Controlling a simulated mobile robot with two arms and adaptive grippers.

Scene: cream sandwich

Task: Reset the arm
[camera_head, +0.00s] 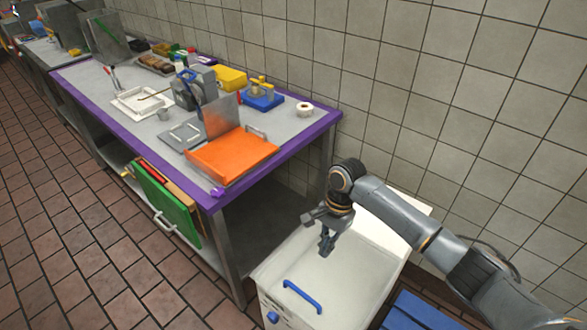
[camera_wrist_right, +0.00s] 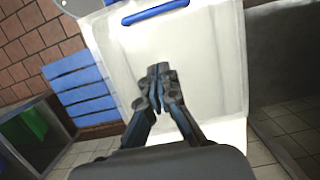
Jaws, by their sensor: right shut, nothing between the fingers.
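My right arm (camera_head: 400,210) comes in from the lower right in the head view. Its gripper (camera_head: 326,232) hangs over a white box with a lid and a blue handle (camera_head: 302,297). In the right wrist view the fingers (camera_wrist_right: 157,90) are closed together with nothing between them. The white lid (camera_wrist_right: 200,70) lies behind them, with the blue handle (camera_wrist_right: 155,12) at the top edge. My left gripper does not show in either view.
A purple-edged steel table (camera_head: 150,140) stands left of the box, carrying an orange board (camera_head: 230,155), a white tray (camera_head: 140,102) and several other items. Blue slats (camera_head: 415,315) lie at the box's lower right. A tiled wall (camera_head: 400,80) runs behind.

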